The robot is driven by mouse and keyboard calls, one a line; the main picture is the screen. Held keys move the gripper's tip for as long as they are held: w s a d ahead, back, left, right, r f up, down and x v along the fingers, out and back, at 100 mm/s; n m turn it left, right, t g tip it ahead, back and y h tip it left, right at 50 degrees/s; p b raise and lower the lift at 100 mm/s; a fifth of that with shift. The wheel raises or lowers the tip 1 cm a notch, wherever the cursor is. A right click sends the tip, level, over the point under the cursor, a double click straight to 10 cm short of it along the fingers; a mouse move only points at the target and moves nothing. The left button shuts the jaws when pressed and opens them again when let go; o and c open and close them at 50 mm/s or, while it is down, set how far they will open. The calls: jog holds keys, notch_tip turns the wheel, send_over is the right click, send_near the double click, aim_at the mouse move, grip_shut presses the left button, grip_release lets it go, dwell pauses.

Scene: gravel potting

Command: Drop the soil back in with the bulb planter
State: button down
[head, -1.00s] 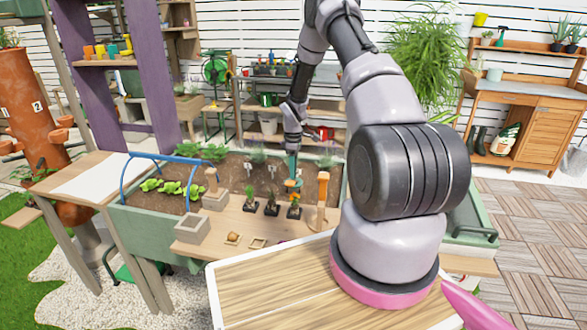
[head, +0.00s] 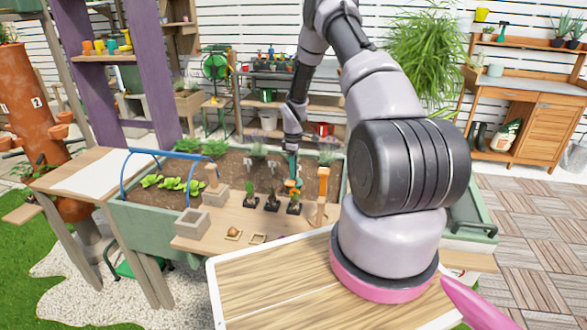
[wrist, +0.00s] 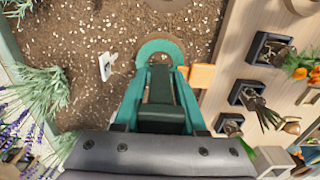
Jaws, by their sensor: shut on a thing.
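My gripper (wrist: 158,100) is shut on the bulb planter, over the soil bed. The planter shows in the wrist view as a teal ring (wrist: 180,47) beyond the fingers, with an orange part beside it on the right. In the head view the small teal and orange planter (head: 292,185) hangs below my wrist, near the bed's front edge. Brown soil with pale specks (wrist: 80,40) fills the bed. Part of a rounded rim or hollow shows at the wrist view's top edge. I cannot tell whether the planter holds soil or touches the bed.
Several small dark pots with plants (head: 272,203) stand on the wooden ledge (head: 228,225) in front of the bed. An upright orange-handled tool (head: 323,190) and a grey block planter (head: 191,224) also stand there. A white plant label (wrist: 106,66) and lavender (wrist: 32,95) are near my gripper.

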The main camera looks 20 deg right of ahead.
jog(key=shift+f, duration=0.95)
jog(key=shift+c, duration=2)
grip_release()
